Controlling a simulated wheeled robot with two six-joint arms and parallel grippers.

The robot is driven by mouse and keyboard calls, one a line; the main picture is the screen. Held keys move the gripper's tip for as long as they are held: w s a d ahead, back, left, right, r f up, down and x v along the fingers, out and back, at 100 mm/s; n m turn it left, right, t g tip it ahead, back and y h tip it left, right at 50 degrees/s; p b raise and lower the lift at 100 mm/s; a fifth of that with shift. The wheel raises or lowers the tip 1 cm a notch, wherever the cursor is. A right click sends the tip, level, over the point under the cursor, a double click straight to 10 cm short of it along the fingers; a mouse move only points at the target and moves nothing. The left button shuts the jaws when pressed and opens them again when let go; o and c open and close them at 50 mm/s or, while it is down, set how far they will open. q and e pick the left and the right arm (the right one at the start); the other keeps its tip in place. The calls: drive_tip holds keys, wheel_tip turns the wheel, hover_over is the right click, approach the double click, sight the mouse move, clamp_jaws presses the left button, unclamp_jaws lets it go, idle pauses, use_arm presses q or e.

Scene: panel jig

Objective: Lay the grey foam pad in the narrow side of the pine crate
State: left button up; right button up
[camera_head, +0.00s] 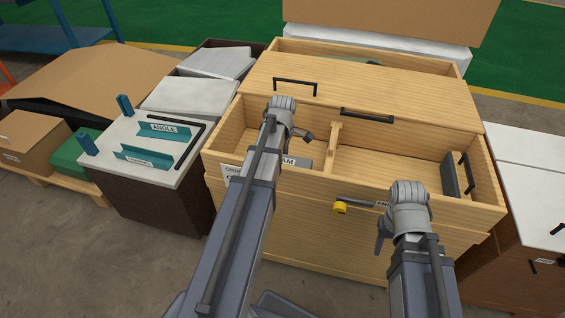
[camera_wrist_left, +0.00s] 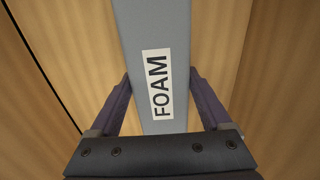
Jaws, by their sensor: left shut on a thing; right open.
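The pine crate (camera_head: 345,228) stands in front of me, and a divider (camera_head: 333,150) splits its open front part into a narrow left side and a wide right side. The grey foam pad (camera_head: 305,163) is at the narrow side, largely hidden behind my left arm. In the left wrist view, the pad (camera_wrist_left: 175,40) bears a FOAM label and lies between the fingers of my left gripper (camera_wrist_left: 160,78), shut on it. Wood walls flank it; whether it touches the floor cannot be told. My right gripper (camera_head: 381,243) is open and empty by the crate's front.
A wooden lid with black handles (camera_head: 295,82) covers the crate's back part. A dark panel (camera_head: 450,175) stands at the wide side's right end. A white-topped box (camera_head: 130,150) with teal brackets is at left; another box (camera_head: 525,195) is at right. The wide side's middle is clear.

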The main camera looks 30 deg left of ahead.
use_arm(q)
drive_tip(key=o, duration=1.3)
drive_tip(key=shift+f, duration=0.1)
wheel_tip(320, 180, up, 12)
drive_tip(key=p, duration=1.2)
drive_tip(key=shift+r, duration=0.2)
